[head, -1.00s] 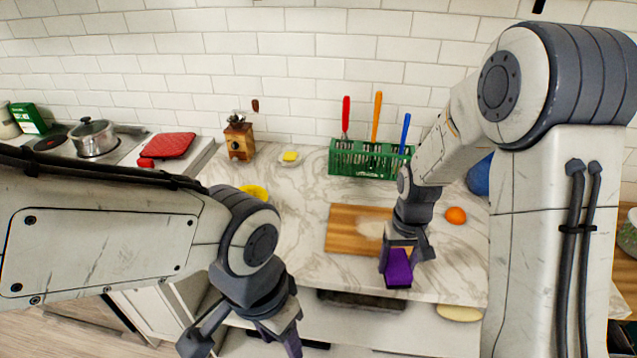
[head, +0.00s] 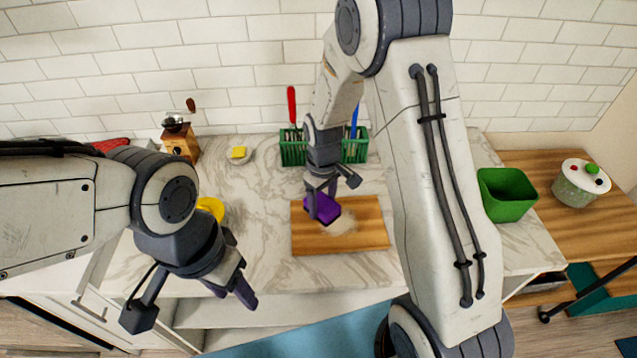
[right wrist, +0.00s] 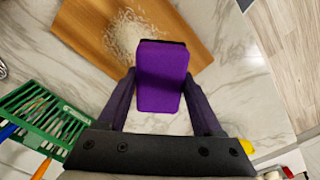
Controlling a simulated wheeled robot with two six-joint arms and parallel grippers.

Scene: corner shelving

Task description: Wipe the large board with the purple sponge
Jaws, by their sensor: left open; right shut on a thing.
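The large wooden board (head: 370,238) lies flat on the marble counter; it also shows in the right wrist view (right wrist: 85,28). A patch of pale grains (head: 342,223) lies on its middle. My right gripper (head: 322,196) is shut on the purple sponge (head: 326,210), which is over the left half of the board, beside the grains. In the right wrist view the sponge (right wrist: 160,82) sits between both fingers. I cannot tell whether the sponge touches the board. My left gripper (head: 195,303) is open and empty, in front of the counter at the left.
A green rack (head: 293,150) with utensils stands behind the board. A wooden grinder (head: 181,142) and a small dish with a yellow block (head: 238,154) are at the back left. A green bin (head: 507,193) stands at the right.

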